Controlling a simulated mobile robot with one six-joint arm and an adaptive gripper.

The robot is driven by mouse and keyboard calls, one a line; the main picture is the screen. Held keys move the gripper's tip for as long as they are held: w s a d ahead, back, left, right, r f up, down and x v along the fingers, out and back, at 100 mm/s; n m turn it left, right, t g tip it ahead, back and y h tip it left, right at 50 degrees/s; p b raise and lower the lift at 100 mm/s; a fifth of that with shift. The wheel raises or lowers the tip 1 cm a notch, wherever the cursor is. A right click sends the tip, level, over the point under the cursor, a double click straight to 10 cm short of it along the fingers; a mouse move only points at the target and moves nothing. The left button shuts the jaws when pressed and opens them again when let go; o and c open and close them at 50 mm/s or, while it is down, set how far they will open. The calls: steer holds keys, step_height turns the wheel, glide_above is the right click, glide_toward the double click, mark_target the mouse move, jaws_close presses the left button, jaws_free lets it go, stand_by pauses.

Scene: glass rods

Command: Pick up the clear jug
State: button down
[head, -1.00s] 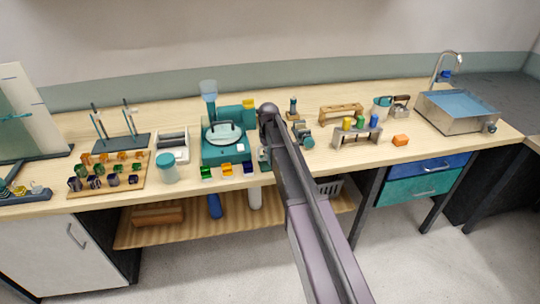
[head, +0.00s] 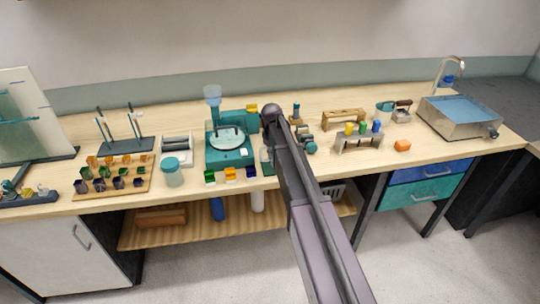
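No plainly clear jug stands out at this size. A pale, see-through container with a teal lid (head: 172,171) stands upright near the front edge of the bench, left of the teal machine. A small teal-and-pale cup-like vessel (head: 384,107) stands at the back right; I cannot tell if either is the jug. My arm rises from the bottom of the head view and crosses the bench front, its far joint beside the teal machine. My gripper is not visible; the arm seems to hide it.
The teal machine (head: 229,158) has a bluish funnel-like top (head: 212,93). A rack of coloured pieces (head: 115,178) is at left. The wooden bench (head: 455,155) is bare at front right.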

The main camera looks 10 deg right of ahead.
step_height(320, 180, up, 2)
steer(key=shift+p, duration=0.7)
steer(key=s, duration=1.6)
steer(key=shift+d+r+p, duration=0.3)
steer(key=shift+r+p, duration=0.15)
steer(key=shift+r, duration=0.1)
step_height(320, 180, up, 11)
steer(key=p, duration=1.1)
steer(key=shift+a+r, duration=0.1)
